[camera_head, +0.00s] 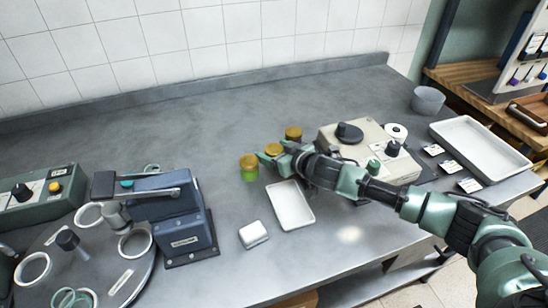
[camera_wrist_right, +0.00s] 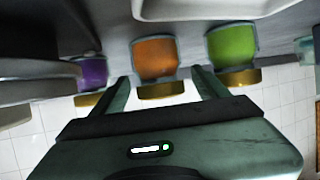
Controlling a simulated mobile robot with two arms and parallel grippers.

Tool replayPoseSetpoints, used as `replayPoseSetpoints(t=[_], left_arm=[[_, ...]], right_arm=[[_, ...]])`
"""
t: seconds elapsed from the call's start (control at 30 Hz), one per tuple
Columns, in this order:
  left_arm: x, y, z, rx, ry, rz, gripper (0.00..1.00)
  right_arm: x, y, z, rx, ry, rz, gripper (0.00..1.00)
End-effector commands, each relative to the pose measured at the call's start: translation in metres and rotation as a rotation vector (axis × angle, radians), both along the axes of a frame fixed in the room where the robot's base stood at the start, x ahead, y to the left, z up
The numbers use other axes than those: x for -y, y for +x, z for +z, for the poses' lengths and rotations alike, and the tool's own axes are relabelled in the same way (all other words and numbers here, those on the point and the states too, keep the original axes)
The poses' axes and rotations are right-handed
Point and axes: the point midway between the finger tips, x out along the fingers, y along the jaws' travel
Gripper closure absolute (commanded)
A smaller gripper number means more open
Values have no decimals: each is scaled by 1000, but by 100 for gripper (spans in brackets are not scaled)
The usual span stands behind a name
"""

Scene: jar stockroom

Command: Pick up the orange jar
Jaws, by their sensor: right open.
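The orange jar (camera_wrist_right: 155,58) has a gold lid and shows between the two fingers of my right gripper (camera_wrist_right: 161,85), which is open. The view is inverted, with the lids lowest in the picture. In the head view, the right gripper (camera_head: 279,157) covers most of the orange jar, and its gold lid (camera_head: 273,149) shows just beyond. A green jar (camera_wrist_right: 232,43) stands to one side of it and a purple jar (camera_wrist_right: 93,73) to the other. The head view also shows the green jar (camera_head: 250,174) at left and the third jar's lid (camera_head: 293,131) behind. Contact with the orange jar cannot be told.
A shallow white tray (camera_head: 291,206) and a small white box (camera_head: 253,234) lie in front of the jars. A beige device (camera_head: 365,143) stands close right of my gripper, and a blue device (camera_head: 180,225) stands left. The grey counter behind the jars is clear.

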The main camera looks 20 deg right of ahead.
Motion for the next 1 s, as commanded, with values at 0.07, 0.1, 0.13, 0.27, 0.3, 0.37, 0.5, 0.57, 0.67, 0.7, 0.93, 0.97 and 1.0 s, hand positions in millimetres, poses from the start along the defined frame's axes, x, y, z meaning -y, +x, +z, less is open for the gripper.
replayPoseSetpoints(t=[0.07,0.1,0.13,0.27,0.3,0.37,0.5,0.57,0.67,0.7,0.93,0.97,1.0], left_arm=[[0,0,0,0,0,0,44],[0,0,0,0,0,0,44],[0,0,0,0,0,0,44],[-1,0,0,0,1,-1,44],[-1,0,0,0,1,-1,44],[-1,0,0,0,2,-1,44],[-2,0,0,0,2,-1,44],[-2,0,0,0,2,-1,44],[-2,0,0,1,3,-1,44],[-2,0,0,1,3,-1,44],[-2,0,2,1,3,-1,44],[-2,0,2,1,3,-1,44],[-2,0,2,1,3,-1,44]], right_arm=[[0,0,0,0,0,0,25],[0,0,0,0,0,0,31],[0,0,0,0,0,0,39],[0,0,0,0,0,0,76],[0,0,0,0,0,0,87],[0,0,0,0,0,0,100],[0,0,1,2,1,0,100],[0,0,1,2,1,0,100],[0,0,4,3,0,0,100],[0,0,6,3,0,0,100],[0,0,36,6,1,2,100],[0,1,43,7,1,2,100],[0,1,53,8,2,0,100]])
